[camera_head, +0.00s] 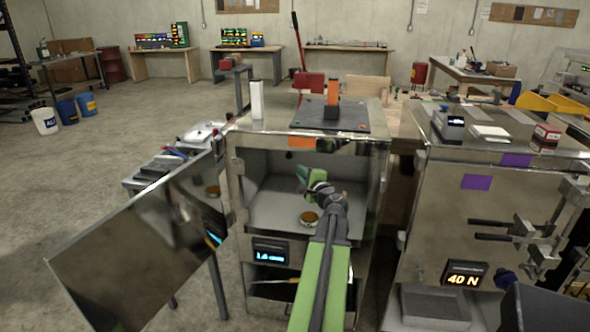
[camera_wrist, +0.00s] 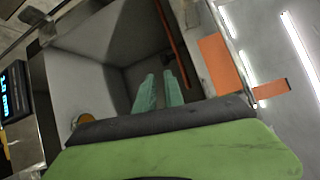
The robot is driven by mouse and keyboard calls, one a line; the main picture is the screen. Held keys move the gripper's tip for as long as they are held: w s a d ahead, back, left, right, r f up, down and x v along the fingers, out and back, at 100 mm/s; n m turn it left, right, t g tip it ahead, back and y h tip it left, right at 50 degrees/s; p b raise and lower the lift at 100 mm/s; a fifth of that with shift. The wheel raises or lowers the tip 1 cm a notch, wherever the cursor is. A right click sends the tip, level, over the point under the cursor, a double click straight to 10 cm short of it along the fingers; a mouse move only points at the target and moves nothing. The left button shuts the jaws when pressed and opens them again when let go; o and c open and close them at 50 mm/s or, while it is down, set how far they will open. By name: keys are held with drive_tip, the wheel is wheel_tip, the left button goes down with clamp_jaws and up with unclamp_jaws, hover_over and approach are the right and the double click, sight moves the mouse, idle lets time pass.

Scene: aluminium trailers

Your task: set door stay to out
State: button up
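The left steel cabinet (camera_head: 236,205) has its door (camera_head: 130,250) swung wide open to the left. My gripper (camera_head: 309,176) is in front of the cabinet's open chamber, at about its mouth. In the wrist view its two teal fingers (camera_wrist: 159,92) point into the chamber with a narrow gap between them and nothing held. A thin red-orange rod (camera_wrist: 168,38) runs along the chamber side beyond the fingers, apart from them. It may be the door stay, but I cannot tell for sure. No door stay is clearly visible in the head view.
A round amber-topped piece (camera_head: 309,218) sits on the chamber floor; an orange label (camera_head: 301,142) marks the top front edge. A blue display (camera_head: 270,252) is below. The second cabinet (camera_head: 470,215) with handles stands close on the right.

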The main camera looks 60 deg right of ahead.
drive_tip(key=shift+o, duration=1.1)
drive_tip(key=m, duration=0.2)
drive_tip(key=shift+s+d+m, duration=0.2)
drive_tip(key=shift+m, duration=0.1)
drive_tip(key=o, duration=0.4)
drive_tip(key=m, duration=0.2)
drive_tip(key=s+m+g+h, duration=0.1)
drive_tip(key=m, duration=0.2)
drive_tip(key=m+h, duration=0.1)
drive_tip(key=m, duration=0.2)
drive_tip(key=shift+s+d+r, duration=0.1)
drive_tip(key=shift+s+r, duration=0.15)
drive_tip(key=shift+s, duration=0.15)
drive_tip(key=shift+o, duration=0.2)
drive_tip(key=w+a+m+g+h, duration=0.1)
drive_tip(key=w+a+m, duration=0.25)
drive_tip(key=m, duration=0.45)
drive_tip(key=x, duration=1.7)
drive_tip(key=shift+s+d, duration=0.2)
drive_tip(key=shift+s, duration=0.05)
clamp_jaws()
